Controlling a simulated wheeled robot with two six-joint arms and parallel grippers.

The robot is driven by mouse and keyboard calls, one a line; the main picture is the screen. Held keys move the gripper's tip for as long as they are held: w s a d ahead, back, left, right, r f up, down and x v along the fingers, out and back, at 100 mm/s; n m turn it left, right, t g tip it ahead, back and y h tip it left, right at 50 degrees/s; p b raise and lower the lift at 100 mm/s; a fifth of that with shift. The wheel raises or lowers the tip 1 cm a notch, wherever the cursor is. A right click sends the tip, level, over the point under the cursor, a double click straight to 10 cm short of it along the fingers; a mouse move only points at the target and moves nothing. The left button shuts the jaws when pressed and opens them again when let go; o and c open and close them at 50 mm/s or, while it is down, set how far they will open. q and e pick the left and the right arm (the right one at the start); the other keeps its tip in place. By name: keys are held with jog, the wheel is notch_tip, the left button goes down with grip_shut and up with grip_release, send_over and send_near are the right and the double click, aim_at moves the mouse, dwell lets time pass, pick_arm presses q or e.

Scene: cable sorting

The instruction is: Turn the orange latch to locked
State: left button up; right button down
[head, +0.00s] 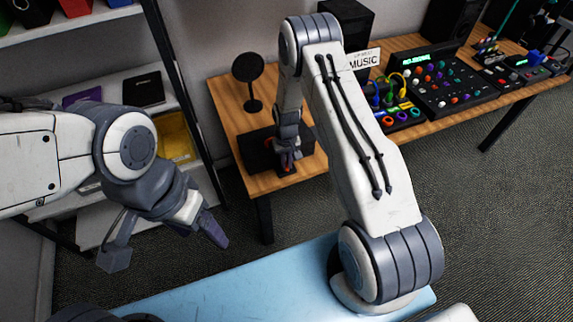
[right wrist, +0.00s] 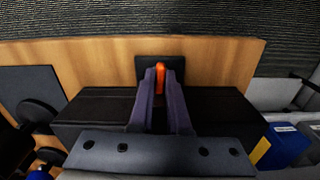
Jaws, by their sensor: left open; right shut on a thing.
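The orange latch (right wrist: 160,80) stands between my right fingers in the right wrist view, in front of a dark square plate (right wrist: 147,66). The plate sits at the edge of a black box (right wrist: 95,108) on the wooden desk. My right gripper (right wrist: 162,72) is shut on the latch. In the head view my right gripper (head: 288,160) is low over the front left part of the desk, and only a little orange shows there. My left gripper (head: 164,245) is open and empty, left of the desk and in front of the shelf.
The wooden desk (head: 232,118) carries a round black disc on a stand (head: 248,78), a music sign (head: 364,60) and a mixer (head: 440,85) with coloured knobs. A shelf unit (head: 110,92) stands at the left. Grey carpet (head: 490,210) is free at the right.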

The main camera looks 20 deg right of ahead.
jog(key=shift+w+n, duration=0.1)
jog(key=shift+n, duration=0.5)
jog(key=c, duration=1.2)
grip_release()
jog(key=shift+o, duration=0.2)
jog(key=shift+r, duration=0.1)
notch_tip(320, 180, up, 10)
jog(key=b, duration=0.2)
jog(key=shift+r, duration=0.15)
jog(key=shift+r, duration=0.1)
